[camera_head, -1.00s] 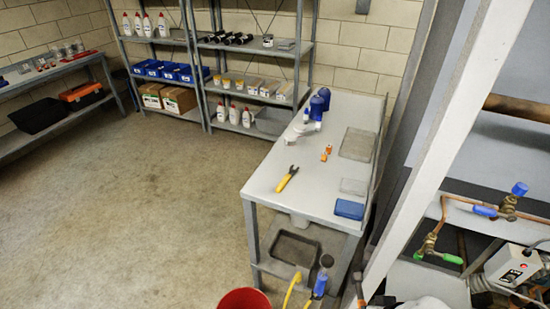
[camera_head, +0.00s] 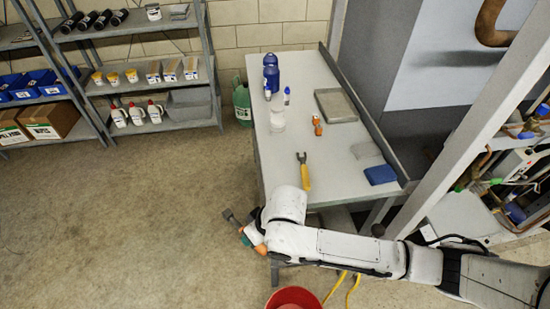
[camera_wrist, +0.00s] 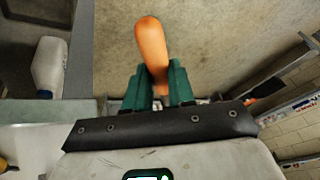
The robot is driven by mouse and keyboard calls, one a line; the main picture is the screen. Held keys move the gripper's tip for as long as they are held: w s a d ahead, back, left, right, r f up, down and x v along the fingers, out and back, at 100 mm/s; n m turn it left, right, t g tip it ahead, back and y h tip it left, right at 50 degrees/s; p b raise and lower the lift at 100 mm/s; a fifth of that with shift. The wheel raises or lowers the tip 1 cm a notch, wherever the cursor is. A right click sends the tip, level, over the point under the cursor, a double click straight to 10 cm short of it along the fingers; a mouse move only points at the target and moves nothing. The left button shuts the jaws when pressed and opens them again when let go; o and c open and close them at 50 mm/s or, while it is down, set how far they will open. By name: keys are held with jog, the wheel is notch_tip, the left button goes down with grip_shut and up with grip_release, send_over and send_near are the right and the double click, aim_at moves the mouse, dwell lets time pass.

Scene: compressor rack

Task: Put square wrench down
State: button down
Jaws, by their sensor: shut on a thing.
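The wrench held by my gripper, which I take to be the square wrench, has an orange handle (camera_wrist: 152,50) that sticks up between the two green fingers in the wrist view. My gripper (camera_wrist: 158,85) is shut on it. In the head view, my gripper (camera_head: 247,238) is off the left front side of the grey workbench (camera_head: 335,160), over the floor. A dark end of the held tool (camera_head: 231,217) points up and left there. Most of its head is hidden in the wrist view.
A yellow-handled tool (camera_head: 305,176), an orange item (camera_head: 317,126), a clear-white bottle (camera_head: 278,119), blue bottles (camera_head: 271,76), a grey tray (camera_head: 336,106) and a blue box (camera_head: 380,175) occupy the bench. Bare bench top shows between them. A red bucket (camera_head: 293,297) stands on the floor.

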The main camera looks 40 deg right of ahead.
jog(key=w+d+r, duration=0.1)
jog(key=d+r, duration=0.2)
jog(key=w+d+r+p, duration=0.1)
jog(key=w+d+r, duration=0.1)
jog(key=d+r, duration=0.2)
jog(key=w+d+r+p, duration=0.1)
jog(key=d+r, duration=0.2)
jog(key=d, duration=0.1)
jog(key=shift+w+r, duration=0.25)
jog(key=shift+r, duration=0.15)
jog(key=s+d+r+n+g+p, duration=0.1)
jog(key=s+d+r+p, duration=0.1)
jog(key=s+d+r, duration=0.35)
jog(key=s+d+r+n+p, duration=0.1)
jog(key=s+d+r, duration=0.15)
jog(key=d, duration=0.55)
jog(key=shift+m, duration=0.3)
jog(key=w+f+b, duration=0.3)
jog(key=w, duration=0.1)
jog(key=w+f+b, duration=0.2)
jog(key=w+b, duration=0.1)
jog(key=w, duration=0.2)
jog(key=w+f+b, duration=0.3)
jog(key=w, duration=0.1)
jog(key=shift+w+f, duration=0.3)
jog(key=shift+w, duration=0.05)
jog(key=shift+w+d+f, duration=0.1)
jog(key=shift+w+f, duration=0.1)
jog(key=shift+f, duration=1.6)
jog(key=shift+f, duration=0.25)
